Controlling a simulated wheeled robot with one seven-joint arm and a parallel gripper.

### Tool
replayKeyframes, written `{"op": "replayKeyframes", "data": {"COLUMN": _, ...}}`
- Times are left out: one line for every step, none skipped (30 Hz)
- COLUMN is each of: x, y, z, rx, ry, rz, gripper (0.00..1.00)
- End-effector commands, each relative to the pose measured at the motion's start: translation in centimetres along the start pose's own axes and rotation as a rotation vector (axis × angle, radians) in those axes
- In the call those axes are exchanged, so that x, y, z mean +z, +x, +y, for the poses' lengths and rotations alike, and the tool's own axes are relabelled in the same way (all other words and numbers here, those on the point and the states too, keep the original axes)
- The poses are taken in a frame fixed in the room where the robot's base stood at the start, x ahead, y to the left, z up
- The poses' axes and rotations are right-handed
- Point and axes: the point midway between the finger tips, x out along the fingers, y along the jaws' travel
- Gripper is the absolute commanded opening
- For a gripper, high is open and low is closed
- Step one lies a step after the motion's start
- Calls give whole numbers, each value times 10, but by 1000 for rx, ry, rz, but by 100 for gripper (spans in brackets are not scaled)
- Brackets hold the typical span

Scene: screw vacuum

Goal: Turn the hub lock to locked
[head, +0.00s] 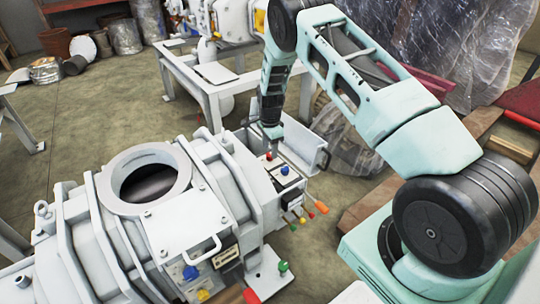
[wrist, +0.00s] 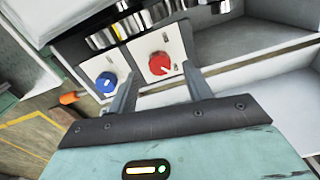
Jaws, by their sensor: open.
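A white control box (head: 285,182) on the side of the large white machine carries a red knob (head: 268,155) and a blue knob (head: 284,170). In the wrist view the red knob (wrist: 159,63) sits on a white plate with a pale pointer mark, and the blue knob (wrist: 106,82) is to its left. No readable label shows which knob is the hub lock. My gripper (head: 271,134) points down just above the red knob. In the wrist view my gripper (wrist: 162,77) is open, its fingers spread to either side below the red knob, with nothing between them.
Several coloured handles, including an orange one (head: 322,207), stick out from the box's front. The machine's round opening (head: 150,182) is to the left. A white table (head: 210,85) stands behind. Shiny metal cylinders (wrist: 130,25) lie just beyond the knobs. A plastic-wrapped bundle is at the right.

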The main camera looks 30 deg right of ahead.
Motion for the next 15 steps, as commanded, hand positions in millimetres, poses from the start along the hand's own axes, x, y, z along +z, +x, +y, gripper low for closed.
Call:
{"op": "replayKeyframes", "data": {"x": 0, "y": 9, "z": 0, "rx": 0, "ry": 0, "rz": 0, "gripper": 50}}
{"op": "replayKeyframes", "data": {"x": 0, "y": 13, "z": 0, "rx": -1, "ry": 0, "rz": 0, "gripper": 50}}
{"op": "replayKeyframes", "data": {"x": 0, "y": 16, "z": 0, "rx": -1, "ry": 0, "rz": 0, "gripper": 50}}
{"op": "replayKeyframes", "data": {"x": 0, "y": 19, "z": 0, "rx": -1, "ry": 1, "rz": 0, "gripper": 50}}
{"op": "replayKeyframes", "data": {"x": 0, "y": 21, "z": 0, "rx": 0, "ry": 1, "rz": 0, "gripper": 50}}
{"op": "replayKeyframes", "data": {"x": 0, "y": 23, "z": 0, "rx": 0, "ry": 1, "rz": 0, "gripper": 50}}
{"op": "replayKeyframes", "data": {"x": 0, "y": 24, "z": 0, "rx": -1, "ry": 1, "rz": 0, "gripper": 50}}
{"op": "replayKeyframes", "data": {"x": 0, "y": 25, "z": 0, "rx": -1, "ry": 1, "rz": 0, "gripper": 50}}
{"op": "replayKeyframes", "data": {"x": 0, "y": 26, "z": 0, "rx": -1, "ry": 1, "rz": 0, "gripper": 50}}
{"op": "replayKeyframes", "data": {"x": 0, "y": 26, "z": 0, "rx": -1, "ry": 1, "rz": 0, "gripper": 50}}
{"op": "replayKeyframes", "data": {"x": 0, "y": 26, "z": 0, "rx": -1, "ry": 1, "rz": 0, "gripper": 50}}
{"op": "replayKeyframes", "data": {"x": 0, "y": 26, "z": 0, "rx": -1, "ry": 1, "rz": 0, "gripper": 50}}
{"op": "replayKeyframes", "data": {"x": 0, "y": 26, "z": 0, "rx": -1, "ry": 1, "rz": 0, "gripper": 50}}
{"op": "replayKeyframes", "data": {"x": 0, "y": 26, "z": 0, "rx": -1, "ry": 1, "rz": 0, "gripper": 50}}
{"op": "replayKeyframes", "data": {"x": 0, "y": 26, "z": 0, "rx": -1, "ry": 1, "rz": 0, "gripper": 50}}
